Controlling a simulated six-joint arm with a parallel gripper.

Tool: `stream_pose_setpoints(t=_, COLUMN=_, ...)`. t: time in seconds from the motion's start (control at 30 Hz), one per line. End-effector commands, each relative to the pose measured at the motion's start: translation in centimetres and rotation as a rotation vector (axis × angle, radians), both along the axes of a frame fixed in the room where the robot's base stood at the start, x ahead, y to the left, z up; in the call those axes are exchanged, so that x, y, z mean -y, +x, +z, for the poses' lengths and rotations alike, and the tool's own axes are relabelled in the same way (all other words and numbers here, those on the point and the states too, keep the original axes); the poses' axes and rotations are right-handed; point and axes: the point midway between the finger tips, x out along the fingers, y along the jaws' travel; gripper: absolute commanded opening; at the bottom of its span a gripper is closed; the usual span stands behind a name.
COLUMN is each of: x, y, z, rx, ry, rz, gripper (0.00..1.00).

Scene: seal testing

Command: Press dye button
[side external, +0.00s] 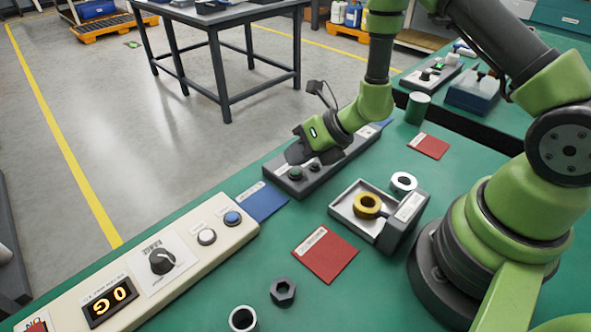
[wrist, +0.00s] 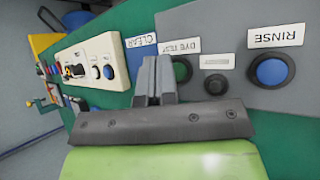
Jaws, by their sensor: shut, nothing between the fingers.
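The grey button box (side external: 322,172) stands on the green bench. Its green button (side external: 295,171) sits near the end by the blue card; in the wrist view the green button (wrist: 182,69) is beside the label reading DYE TEST (wrist: 180,47), partly hidden by my fingers. A dark button (wrist: 216,84) and a blue button marked RINSE (wrist: 272,71) follow along the box. My gripper (side external: 297,155) is shut and empty, pointing down close to the green button. In the wrist view my fingertips (wrist: 154,62) lie just left of it. I cannot tell whether they touch the box.
A cream control box (side external: 180,262) with a display, knob and buttons stands front left. A blue card (side external: 263,201) marked CLEAR lies beside the grey box. A grey tray (side external: 345,208) holds a yellow ring (side external: 367,205). Red cards, including one nearer (side external: 326,254), lie flat on the bench.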

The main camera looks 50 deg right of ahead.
Motion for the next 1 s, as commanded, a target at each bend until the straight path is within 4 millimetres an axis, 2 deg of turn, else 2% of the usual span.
stream_pose_setpoints(t=1.0, x=0.0, y=0.03, z=-1.11, rx=0.001, ry=0.0, rz=-0.001, gripper=0.0)
